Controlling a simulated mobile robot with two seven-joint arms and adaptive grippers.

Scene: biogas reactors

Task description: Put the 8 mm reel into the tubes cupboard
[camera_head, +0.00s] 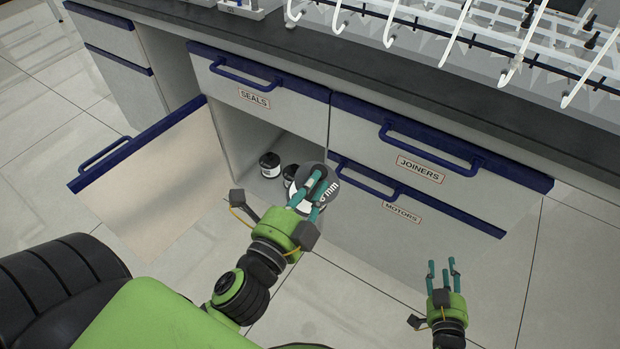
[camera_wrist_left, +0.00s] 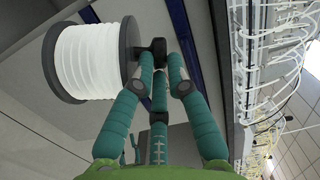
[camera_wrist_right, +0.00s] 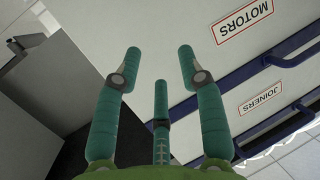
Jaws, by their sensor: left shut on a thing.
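My left gripper (camera_head: 314,186) is shut on the 8 mm reel (camera_head: 322,203), just in front of the open cupboard (camera_head: 237,128) under the SEALS drawer. The reel has a dark grey flange with a label ending in "mm"; its first character is partly covered by my fingers. In the left wrist view the reel (camera_wrist_left: 88,62) shows white tubing wound between dark flanges, with the fingertips on its hub. Inside the cupboard stand dark, white-labelled reels (camera_head: 269,164), partly hidden by the held one. My right gripper (camera_head: 444,270) is open and empty, in front of the MOTORS drawer.
The cupboard door (camera_head: 150,185) is swung open to the left. The SEALS (camera_head: 255,97), JOINERS (camera_head: 420,170) and MOTORS (camera_head: 402,213) drawers are shut, with protruding blue handles. White racks stand on the dark worktop (camera_head: 440,95) above. Floor is free at the right.

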